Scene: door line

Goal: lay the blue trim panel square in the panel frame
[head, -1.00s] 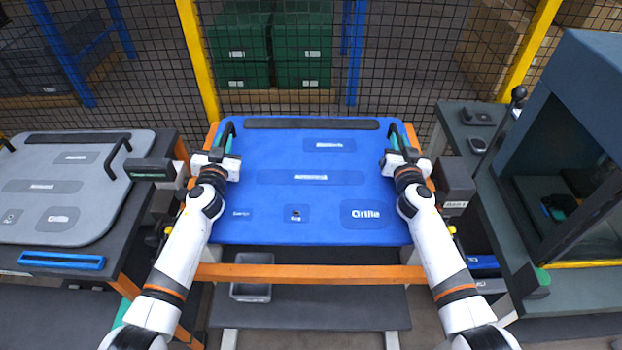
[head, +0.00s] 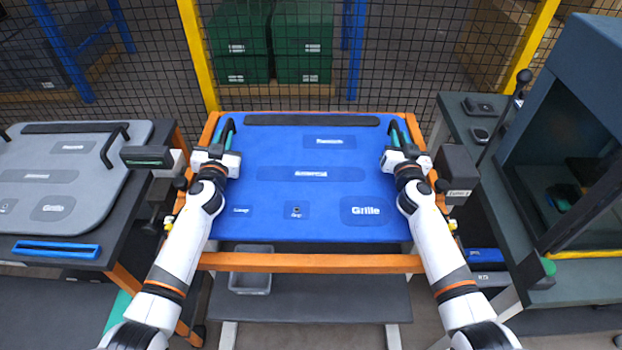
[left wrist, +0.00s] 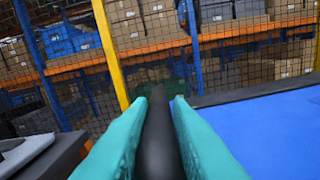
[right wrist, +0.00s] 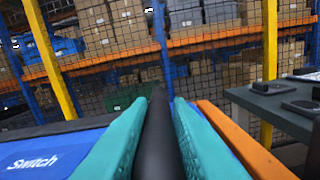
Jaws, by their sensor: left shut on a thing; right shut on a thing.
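The blue trim panel (head: 300,210) lies over the orange panel frame (head: 310,263) in the middle of the head view. It looks level and about square, with the frame's rails showing at the sides and front. Whether it rests on the frame or hangs just above it I cannot tell. My left gripper (head: 224,140) is shut on the black handle at the panel's left edge. My right gripper (head: 396,138) is shut on the handle at its right edge. In the left wrist view (left wrist: 158,125) and the right wrist view (right wrist: 158,125) a dark bar sits between the teal fingers.
A grey panel (head: 75,205) with handles lies on a dark table at left. A dark bench (head: 490,180) with a cabinet (head: 585,130) stands at right. A mesh fence (head: 290,60) closes the back. A grey bin (head: 250,270) sits on a shelf below.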

